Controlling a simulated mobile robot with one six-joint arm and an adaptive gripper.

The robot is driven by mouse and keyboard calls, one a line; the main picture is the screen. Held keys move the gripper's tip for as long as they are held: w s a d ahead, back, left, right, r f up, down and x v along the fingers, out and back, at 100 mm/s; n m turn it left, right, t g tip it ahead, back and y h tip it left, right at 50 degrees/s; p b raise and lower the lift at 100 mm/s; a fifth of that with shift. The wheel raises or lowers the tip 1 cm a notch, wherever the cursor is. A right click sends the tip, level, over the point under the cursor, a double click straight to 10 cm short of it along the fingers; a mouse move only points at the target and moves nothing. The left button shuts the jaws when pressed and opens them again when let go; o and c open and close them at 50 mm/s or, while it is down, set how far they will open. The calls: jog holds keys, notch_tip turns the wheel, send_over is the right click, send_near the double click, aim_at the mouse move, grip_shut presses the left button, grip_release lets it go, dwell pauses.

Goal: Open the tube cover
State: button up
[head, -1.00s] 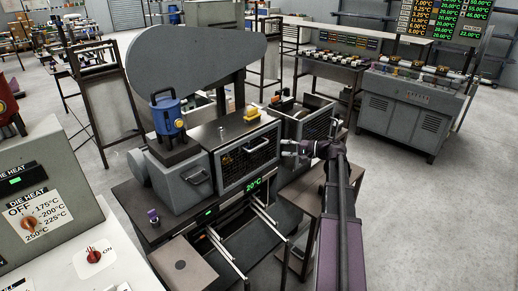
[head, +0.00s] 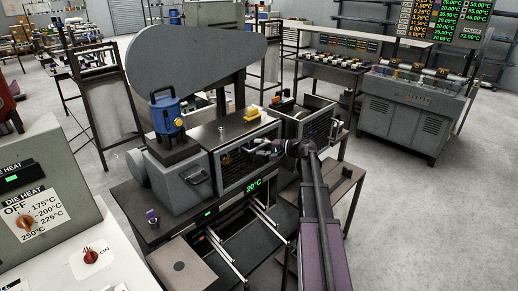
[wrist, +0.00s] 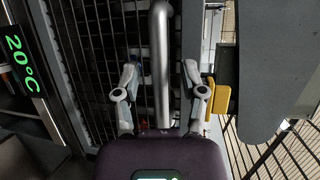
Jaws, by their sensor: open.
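The tube cover is a grey mesh-fronted panel (head: 236,172) on the machine. It looks closed. In the wrist view its dark mesh (wrist: 88,45) fills the left and middle, with a silver bar handle (wrist: 161,60) in front. My gripper (head: 258,149) is at the right part of the cover in the head view. In the wrist view my gripper (wrist: 161,78) is open, one finger on each side of the handle, with gaps to both. It is not gripping the handle. The handle is too small to make out in the head view.
A yellow block (wrist: 218,99) on a dark mount sits close to the right finger. A second mesh box (head: 318,122) stands to the right of the cover. A green display (head: 254,185) and metal rails (head: 225,258) lie below. The floor at right is clear.

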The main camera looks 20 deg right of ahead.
grip_shut()
jog(key=shift+a, duration=0.25)
jog(key=shift+d, duration=0.2)
jog(key=shift+s+a+f, duration=0.1)
jog(key=shift+s+b, duration=0.1)
jog(key=shift+b, duration=0.2)
